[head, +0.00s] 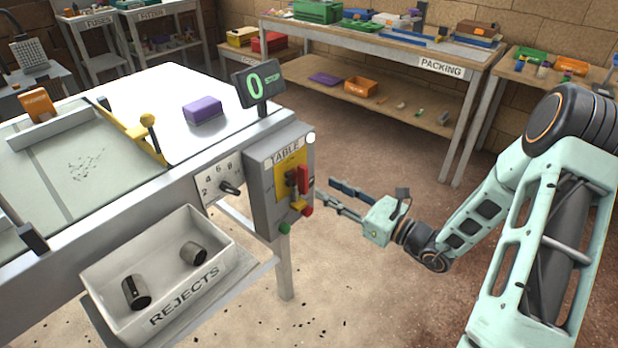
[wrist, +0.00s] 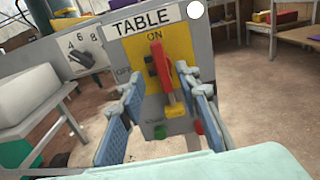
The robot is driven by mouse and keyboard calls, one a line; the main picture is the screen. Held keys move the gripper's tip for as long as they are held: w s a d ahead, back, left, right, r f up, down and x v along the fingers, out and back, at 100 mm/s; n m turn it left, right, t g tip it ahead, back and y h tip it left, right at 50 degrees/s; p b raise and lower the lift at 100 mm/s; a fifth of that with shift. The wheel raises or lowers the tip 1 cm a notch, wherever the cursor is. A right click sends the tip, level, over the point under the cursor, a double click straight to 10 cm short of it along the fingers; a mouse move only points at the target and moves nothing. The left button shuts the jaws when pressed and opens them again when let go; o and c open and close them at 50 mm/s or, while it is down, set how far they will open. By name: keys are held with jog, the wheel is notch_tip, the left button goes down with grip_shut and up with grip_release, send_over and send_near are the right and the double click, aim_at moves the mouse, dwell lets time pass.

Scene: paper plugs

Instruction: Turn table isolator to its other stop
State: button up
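The table isolator is a red handle (wrist: 166,70) on a yellow plate on the grey box marked TABLE (head: 265,190). It stands roughly upright below the ON mark; OFF is at the plate's left. A yellow piece (wrist: 174,109) shows at the handle's lower end. In the head view the red handle (head: 303,180) faces my gripper (head: 336,193), which is to the right of the box. In the wrist view my gripper (wrist: 164,80) is open, with one blue-padded finger on each side of the handle. I see no clear contact.
Below the handle are a green button (wrist: 160,131) and a red button (wrist: 198,127). A numbered dial (head: 222,183) is left of the box. The REJECTS bin (head: 205,287) is lower left. Open floor lies right of the box.

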aim_at(307, 178)
jog(key=x, duration=0.7)
jog(key=shift+w+a+b, duration=0.25)
jog(key=shift+a+b, duration=0.05)
jog(key=shift+b, duration=0.05)
jog(key=shift+c, duration=0.2)
grip_shut()
